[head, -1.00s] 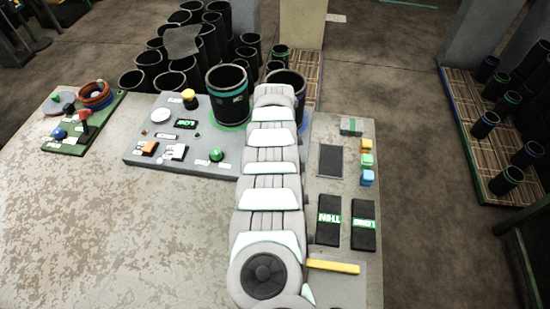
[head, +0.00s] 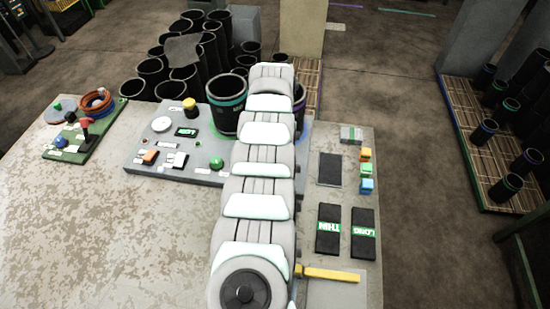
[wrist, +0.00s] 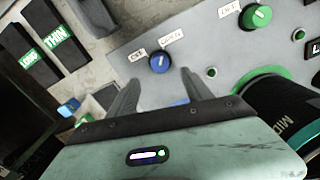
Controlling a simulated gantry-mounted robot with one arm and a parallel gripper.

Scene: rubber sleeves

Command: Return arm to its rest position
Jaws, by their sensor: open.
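My arm (head: 255,200) reaches from the near edge over the table toward the grey control board (head: 140,160). My gripper is hidden in the head view. In the wrist view my gripper (wrist: 158,84) is open, its two fingers apart with no sleeve between them. It is over the board, with a blue knob (wrist: 159,62) just beyond the fingertips. A dark sleeve with a teal band (head: 226,115) stands on the board left of my arm. A dark sleeve labelled MID (wrist: 290,115) shows close to the gripper's right in the wrist view. Another sleeve is mostly hidden behind my arm.
Black THIN (head: 328,230) and LONG (head: 363,235) pads lie right of my arm, near small coloured blocks (head: 366,170). A green board (head: 85,135) sits at the left. Several sleeves (head: 170,75) stand behind the table. The table's left front is clear.

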